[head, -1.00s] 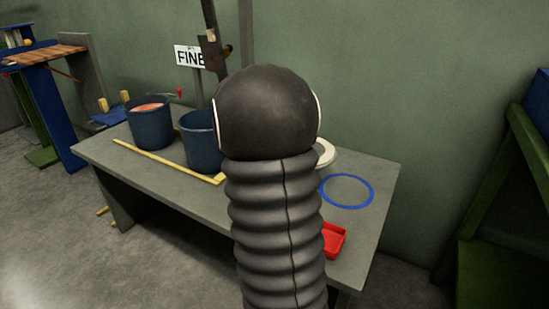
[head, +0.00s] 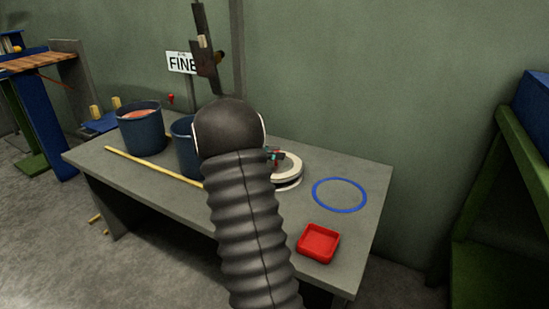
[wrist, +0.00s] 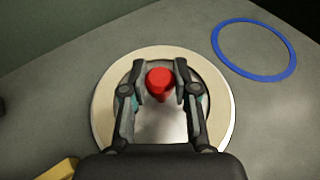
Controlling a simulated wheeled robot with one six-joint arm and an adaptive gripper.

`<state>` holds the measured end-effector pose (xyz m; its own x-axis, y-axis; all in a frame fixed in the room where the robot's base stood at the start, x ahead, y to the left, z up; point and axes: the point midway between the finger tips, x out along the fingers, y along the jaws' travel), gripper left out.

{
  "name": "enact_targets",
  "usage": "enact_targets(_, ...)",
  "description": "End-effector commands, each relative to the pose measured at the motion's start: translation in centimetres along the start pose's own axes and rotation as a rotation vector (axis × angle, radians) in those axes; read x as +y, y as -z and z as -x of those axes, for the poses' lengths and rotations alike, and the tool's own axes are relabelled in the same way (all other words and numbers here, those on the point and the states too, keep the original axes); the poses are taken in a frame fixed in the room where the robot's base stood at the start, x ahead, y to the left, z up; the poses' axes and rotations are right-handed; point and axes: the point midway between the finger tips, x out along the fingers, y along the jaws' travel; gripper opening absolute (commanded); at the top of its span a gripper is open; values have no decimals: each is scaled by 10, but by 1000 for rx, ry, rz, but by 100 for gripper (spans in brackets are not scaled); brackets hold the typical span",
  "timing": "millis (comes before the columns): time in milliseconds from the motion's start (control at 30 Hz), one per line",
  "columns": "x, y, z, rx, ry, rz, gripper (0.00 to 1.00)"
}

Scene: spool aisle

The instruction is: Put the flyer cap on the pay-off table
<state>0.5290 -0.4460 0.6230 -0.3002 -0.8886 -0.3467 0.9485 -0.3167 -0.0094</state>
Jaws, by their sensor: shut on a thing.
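My gripper (wrist: 160,84) points down with its fingers shut on the red knob of the flyer cap (wrist: 158,76). Below the knob, in the wrist view, is a shiny metal face inside a broad cream ring (wrist: 104,108). I cannot tell whether the cap touches this ring or is part of it. In the head view the cream ring (head: 291,168) sits over a lower pale disc, and my arm hides its left side. The grey pay-off table (head: 235,215) lies beneath. A blue ring (head: 340,209) lies flat on it, right of my gripper.
A red tray (head: 319,244) is near the table's front right. Two dark blue buckets (head: 141,133) and a yellow strip (head: 150,166) are on the left. A FINE sign (head: 182,63) and a dark upright stand behind. A green frame (head: 500,200) is at right.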

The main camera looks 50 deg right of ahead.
Motion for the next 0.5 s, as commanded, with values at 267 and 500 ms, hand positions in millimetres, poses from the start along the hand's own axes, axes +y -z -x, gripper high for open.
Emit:
enact_targets(267,0,12,-4,-1,-1,-1,0)
enact_targets(500,0,15,-5,0,0,0,36)
